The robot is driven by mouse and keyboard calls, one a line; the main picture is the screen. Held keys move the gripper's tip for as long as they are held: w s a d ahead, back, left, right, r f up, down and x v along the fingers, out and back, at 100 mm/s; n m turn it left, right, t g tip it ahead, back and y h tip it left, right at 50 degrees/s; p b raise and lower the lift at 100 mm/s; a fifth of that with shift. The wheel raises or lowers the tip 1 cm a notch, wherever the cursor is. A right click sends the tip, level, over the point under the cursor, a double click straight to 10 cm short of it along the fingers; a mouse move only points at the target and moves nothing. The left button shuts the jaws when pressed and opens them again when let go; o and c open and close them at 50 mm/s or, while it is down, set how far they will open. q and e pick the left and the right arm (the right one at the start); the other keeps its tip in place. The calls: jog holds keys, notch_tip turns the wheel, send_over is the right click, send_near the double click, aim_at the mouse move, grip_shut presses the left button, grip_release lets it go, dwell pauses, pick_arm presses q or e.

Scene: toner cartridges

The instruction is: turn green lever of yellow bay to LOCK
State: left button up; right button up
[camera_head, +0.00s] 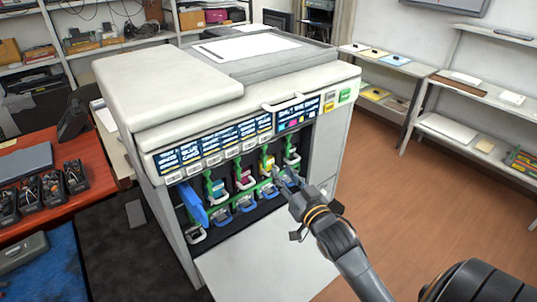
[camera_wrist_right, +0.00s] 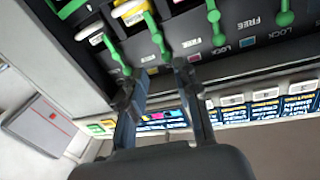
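The yellow bay of the printer holds a yellow cartridge with a white handle (camera_head: 268,164), also at the top of the right wrist view (camera_wrist_right: 128,10). Its green lever (camera_wrist_right: 155,36) hangs beside the cartridge, slightly tilted. My right gripper (camera_wrist_right: 160,78) is open, its two fingertips apart on either side of the lever's end; I cannot tell whether they touch it. In the head view my right gripper (camera_head: 284,181) reaches the bay row from the right and covers part of it. The yellow bay's own FREE and LOCK words are hidden or unreadable. My left gripper is not in view.
Other green levers stand close on both sides, one at the left (camera_wrist_right: 109,48) and one at the right (camera_wrist_right: 214,22). The printer's open front flap (camera_head: 260,262) lies below the bays. A blue cover (camera_head: 193,204) sticks out at the left bay. Floor (camera_head: 420,200) is free at right.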

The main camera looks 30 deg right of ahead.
aim_at(264, 156)
jog(key=w+d+p, duration=0.1)
jog(key=w+p, duration=0.1)
jog(key=w, duration=0.7)
jog(key=shift+w, duration=0.1)
